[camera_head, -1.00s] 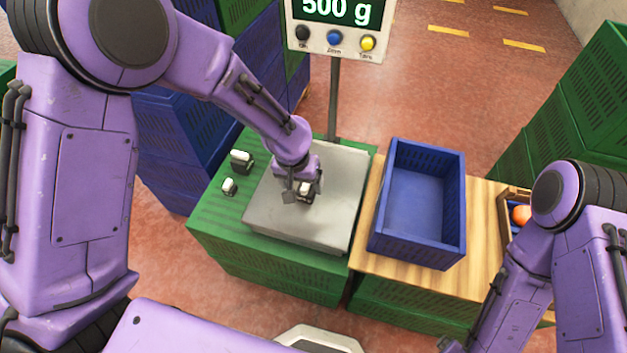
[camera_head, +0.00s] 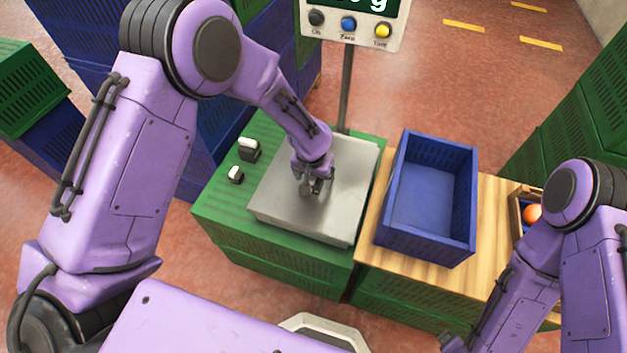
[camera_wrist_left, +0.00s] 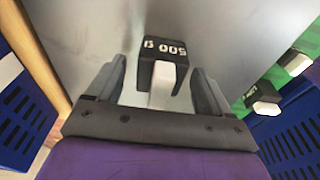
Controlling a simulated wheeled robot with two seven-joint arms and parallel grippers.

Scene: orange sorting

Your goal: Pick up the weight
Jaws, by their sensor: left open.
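A dark weight (camera_wrist_left: 163,68) marked 500 g with a white handle stands on the metal scale plate, seen in the left wrist view. My left gripper (camera_wrist_left: 160,88) is open, with one finger on each side of the weight's handle and visible gaps. In the head view the left gripper (camera_head: 316,187) is over the scale plate (camera_head: 335,222) and mostly hides the weight. Two other weights, a larger one (camera_head: 249,151) and a smaller one (camera_head: 235,175), stand on the green crate left of the plate. My right gripper (camera_head: 448,342) shows only partly at the bottom edge.
The scale's display (camera_head: 352,22) stands on a post behind the plate, its top cut off. An empty blue crate (camera_head: 425,240) stands on a wooden top (camera_head: 375,245) to the right. An orange (camera_head: 532,214) lies in a wooden box (camera_head: 515,205) beyond it.

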